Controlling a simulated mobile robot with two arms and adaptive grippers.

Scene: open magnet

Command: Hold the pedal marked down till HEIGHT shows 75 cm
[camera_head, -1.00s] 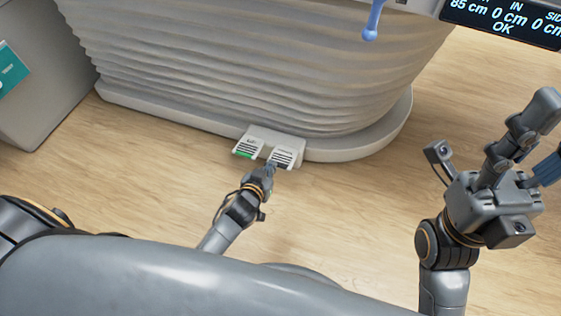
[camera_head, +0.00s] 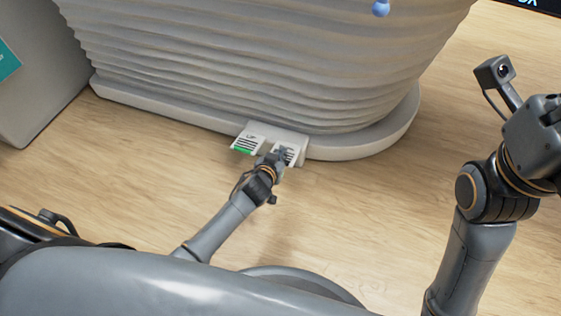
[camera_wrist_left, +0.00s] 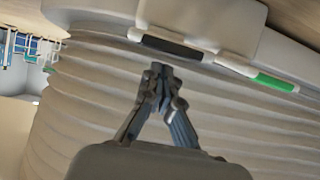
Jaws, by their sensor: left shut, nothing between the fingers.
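Two white pedals stick out of the foot of the magnet's base. The left pedal (camera_head: 245,143) reads UP and has a green front edge; it also shows in the left wrist view (camera_wrist_left: 272,82). The right pedal (camera_head: 290,156) has a dark edge (camera_wrist_left: 172,47); its label is covered or too small to read. My left gripper (camera_head: 282,151) is shut and empty, its tips at this right pedal. In the left wrist view the fingertips (camera_wrist_left: 160,69) appear by its dark edge; I cannot tell whether they touch. My right gripper is cut off at the right edge, fingers hidden.
The ribbed magnet base (camera_head: 250,60) stands on a rounded plinth (camera_head: 150,110). A grey cabinet (camera_head: 45,85) is at the left. The display (camera_head: 535,4) is mostly cut off, its height unreadable. Wooden floor (camera_head: 350,220) is clear before the pedals.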

